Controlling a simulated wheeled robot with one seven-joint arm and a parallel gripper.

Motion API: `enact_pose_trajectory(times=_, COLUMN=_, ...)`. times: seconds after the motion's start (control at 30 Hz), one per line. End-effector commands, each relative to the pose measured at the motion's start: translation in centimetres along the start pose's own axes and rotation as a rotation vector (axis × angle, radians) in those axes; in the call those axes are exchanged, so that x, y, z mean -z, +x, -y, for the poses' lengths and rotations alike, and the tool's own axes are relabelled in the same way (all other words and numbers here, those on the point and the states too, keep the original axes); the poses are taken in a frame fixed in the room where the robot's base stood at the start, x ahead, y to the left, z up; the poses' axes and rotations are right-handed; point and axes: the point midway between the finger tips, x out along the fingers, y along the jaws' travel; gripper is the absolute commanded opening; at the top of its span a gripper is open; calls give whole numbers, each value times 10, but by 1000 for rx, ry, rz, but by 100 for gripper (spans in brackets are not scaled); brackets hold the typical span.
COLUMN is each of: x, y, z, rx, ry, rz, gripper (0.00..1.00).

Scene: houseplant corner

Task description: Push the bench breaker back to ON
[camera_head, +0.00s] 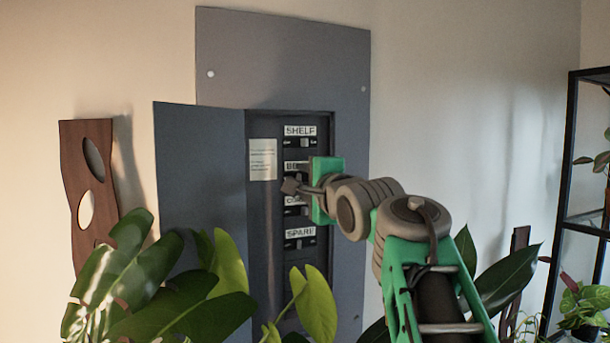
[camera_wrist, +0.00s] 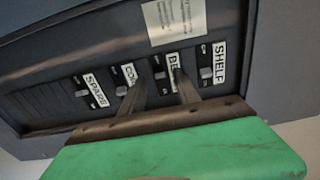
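The bench breaker is the second row of the panel. Its label, partly hidden and reading "BE", shows in the head view (camera_head: 292,167). Its small grey lever (camera_wrist: 160,76) shows in the wrist view between my two dark fingers. I cannot read which side of its slot is ON. My gripper (camera_head: 290,187) is in front of the panel and hides most of the bench row in the head view. In the wrist view my gripper (camera_wrist: 155,84) has its fingers apart, one on each side of the bench lever, with nothing held. I cannot tell whether either finger touches it.
The shelf breaker (camera_wrist: 206,72), the "CO" breaker (camera_wrist: 121,91) and the spare breaker (camera_wrist: 80,93) sit beside it. The panel door (camera_head: 198,170) stands open to the left. Large leaves (camera_head: 165,290) rise in front below; a black shelf rack (camera_head: 562,190) stands right.

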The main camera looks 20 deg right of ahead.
Motion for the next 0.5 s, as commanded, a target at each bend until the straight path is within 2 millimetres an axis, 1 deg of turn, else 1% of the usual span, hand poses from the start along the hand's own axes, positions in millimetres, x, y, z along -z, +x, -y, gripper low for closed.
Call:
enact_pose_trajectory(times=0.03, x=0, y=8, z=2, rx=-1, ry=0, rz=1, gripper=38)
enact_pose_trajectory(times=0.13, x=0, y=17, z=1, rx=-1, ry=-1, rz=-1, gripper=38)
enact_pose_trajectory(times=0.37, x=1, y=19, z=0, rx=0, ry=-2, rz=-2, gripper=38)
enact_pose_trajectory(times=0.4, x=1, y=19, z=0, rx=0, ry=-2, rz=-2, gripper=37)
enact_pose_trajectory(times=0.5, x=1, y=18, z=0, rx=0, ry=-2, rz=-2, gripper=29)
